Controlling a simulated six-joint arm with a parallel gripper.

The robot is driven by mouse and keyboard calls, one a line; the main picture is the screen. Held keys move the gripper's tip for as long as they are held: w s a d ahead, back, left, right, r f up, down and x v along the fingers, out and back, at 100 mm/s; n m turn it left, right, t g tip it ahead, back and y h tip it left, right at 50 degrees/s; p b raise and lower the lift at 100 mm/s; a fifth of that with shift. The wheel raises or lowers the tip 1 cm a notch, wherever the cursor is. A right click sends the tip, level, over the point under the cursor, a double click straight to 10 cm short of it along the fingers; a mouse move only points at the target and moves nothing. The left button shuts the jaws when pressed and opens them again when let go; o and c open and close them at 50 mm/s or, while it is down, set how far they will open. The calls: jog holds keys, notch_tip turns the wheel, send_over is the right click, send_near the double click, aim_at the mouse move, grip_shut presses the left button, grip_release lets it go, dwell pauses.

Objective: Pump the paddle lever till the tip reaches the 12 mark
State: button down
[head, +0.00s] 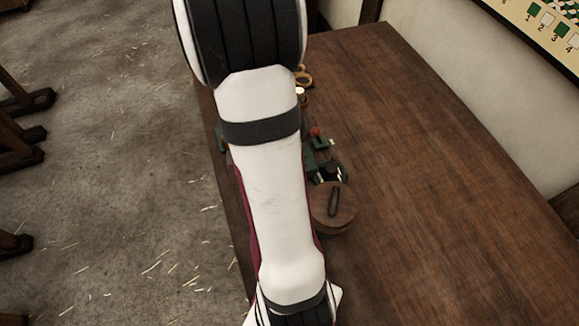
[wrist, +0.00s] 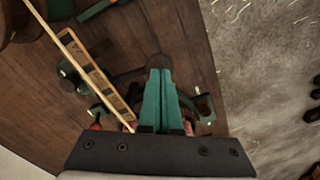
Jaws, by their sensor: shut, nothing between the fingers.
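My gripper (wrist: 159,68) shows in the wrist view with its two green fingers together and their dark tips meeting, with nothing between them. It is over the wooden bench near its edge. A pale strip with markings (wrist: 98,78), perhaps the scale, runs diagonally left of the fingers, apart from them; its numbers are too small to read. Dark green metal parts (wrist: 70,76) lie beside the strip. In the head view, my arm hides the gripper and much of the device. A red knob (head: 316,132) on a green part shows right of the arm. I cannot make out the paddle lever or its tip.
A round wooden piece (head: 345,219) with a dark bar on top stands on the bench (head: 440,150), right of my arm. Tan rings (head: 303,76) lie farther back. The bench's right side is clear. A chart (head: 545,25) hangs on the wall. Straw-strewn floor (head: 120,190) lies left.

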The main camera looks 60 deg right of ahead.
jog(key=shift+w+a+f, duration=0.1)
jog(key=shift+w+f, duration=0.05)
jog(key=shift+f, duration=2.85)
jog(key=shift+r, duration=3.15)
jog(key=shift+f, duration=0.1)
jog(key=shift+f, duration=2.95)
jog(key=shift+r, duration=3.1)
